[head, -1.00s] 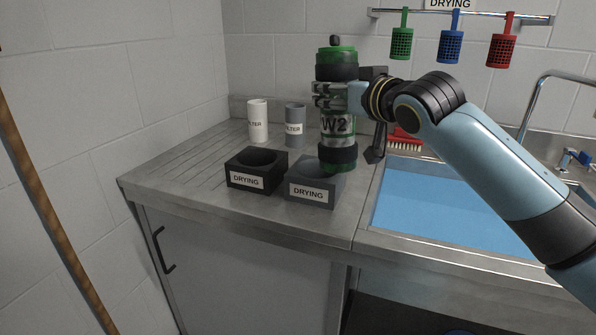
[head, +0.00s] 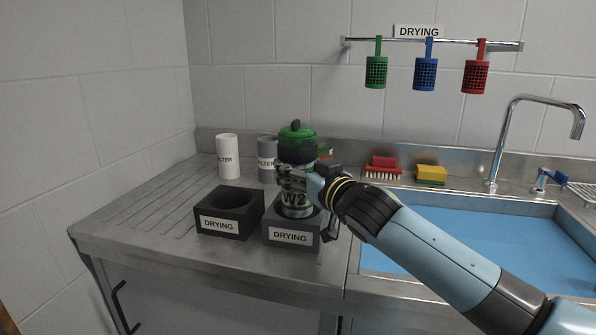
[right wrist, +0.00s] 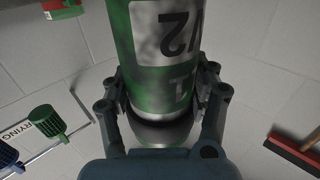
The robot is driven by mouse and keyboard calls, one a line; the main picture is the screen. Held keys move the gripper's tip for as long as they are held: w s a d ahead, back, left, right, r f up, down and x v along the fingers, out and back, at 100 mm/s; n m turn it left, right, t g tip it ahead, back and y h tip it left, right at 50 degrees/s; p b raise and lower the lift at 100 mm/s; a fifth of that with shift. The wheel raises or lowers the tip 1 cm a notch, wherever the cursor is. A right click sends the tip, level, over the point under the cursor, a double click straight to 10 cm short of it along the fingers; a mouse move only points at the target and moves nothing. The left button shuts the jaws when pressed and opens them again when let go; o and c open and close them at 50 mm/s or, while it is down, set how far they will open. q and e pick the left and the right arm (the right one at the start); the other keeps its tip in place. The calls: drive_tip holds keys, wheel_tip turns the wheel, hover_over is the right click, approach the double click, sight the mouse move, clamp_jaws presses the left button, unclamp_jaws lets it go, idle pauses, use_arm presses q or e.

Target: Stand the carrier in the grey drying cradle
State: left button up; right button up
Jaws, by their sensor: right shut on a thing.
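In the right wrist view the gripper's fingers (right wrist: 165,108) lie on both sides of the carrier (right wrist: 150,55). My left gripper is not in view.
A black drying cradle (head: 202,229), empty, sits left of the grey one. A white filter (head: 228,157) and a grey filter (head: 267,160) stand behind. A blue-filled sink (head: 470,245), tap (head: 518,120) and brushes are to the right. Coloured baskets hang from a rail (head: 400,41).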

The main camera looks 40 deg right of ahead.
drive_tip(key=shift+r, duration=0.15)
drive_tip(key=o, duration=1.3)
drive_tip(key=shift+f, duration=0.2)
drive_tip(key=o, duration=0.4)
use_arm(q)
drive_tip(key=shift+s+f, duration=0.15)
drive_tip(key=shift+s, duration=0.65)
